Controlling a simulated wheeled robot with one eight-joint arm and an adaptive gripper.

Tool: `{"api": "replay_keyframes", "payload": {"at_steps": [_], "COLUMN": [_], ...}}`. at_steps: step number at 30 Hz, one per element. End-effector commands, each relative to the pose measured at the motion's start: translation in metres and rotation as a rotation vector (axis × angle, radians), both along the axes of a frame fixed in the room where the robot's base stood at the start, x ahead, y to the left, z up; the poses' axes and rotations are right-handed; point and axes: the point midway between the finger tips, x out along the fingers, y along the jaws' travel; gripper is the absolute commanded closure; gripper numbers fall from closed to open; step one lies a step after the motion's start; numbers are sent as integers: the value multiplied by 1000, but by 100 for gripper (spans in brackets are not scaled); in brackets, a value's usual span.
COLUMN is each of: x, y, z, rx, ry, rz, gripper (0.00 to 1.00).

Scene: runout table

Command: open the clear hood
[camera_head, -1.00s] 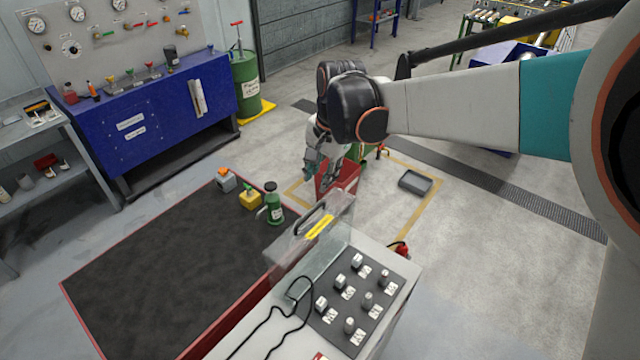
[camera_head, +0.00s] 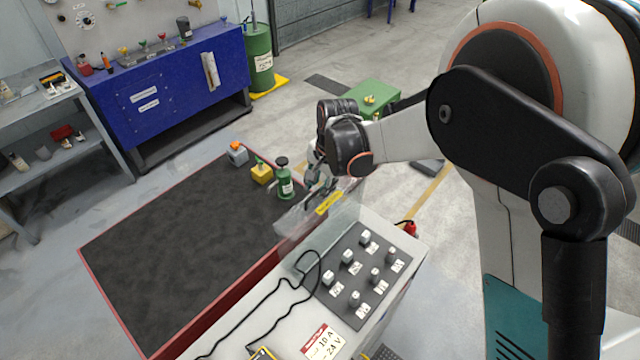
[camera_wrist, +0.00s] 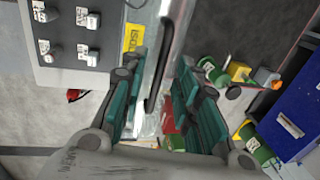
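The clear hood (camera_head: 292,222) is a transparent cover with a yellow label (camera_head: 329,203) at the far end of the light grey control console (camera_head: 240,318). It also shows in the wrist view, with its yellow label (camera_wrist: 133,38) and a black bar handle (camera_wrist: 154,90). My gripper (camera_head: 318,190) is at the hood's far upper edge. In the wrist view my gripper (camera_wrist: 155,110) is open, its teal fingers on either side of the handle with gaps visible. Whether a finger touches the handle cannot be told. The hood's lower edge is hard to make out.
A dark red-edged table (camera_head: 180,235) stands left, with a green bottle (camera_head: 284,183) and a yellow can (camera_head: 262,172) near the hood. A red emergency-stop-like object (camera_head: 408,228) is at right.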

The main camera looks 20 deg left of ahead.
Motion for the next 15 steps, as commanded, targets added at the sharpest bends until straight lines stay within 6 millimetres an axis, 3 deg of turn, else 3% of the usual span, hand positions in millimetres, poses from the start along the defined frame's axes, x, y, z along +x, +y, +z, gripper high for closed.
{"api": "replay_keyframes", "payload": {"at_steps": [10, 11, 15], "x": [0, 0, 1], "y": [1, 1, 1], "z": [-5, -5, -5], "rx": [0, 0, 0], "ry": [0, 0, 0], "rz": [0, 0, 0], "gripper": [71, 73, 100]}}
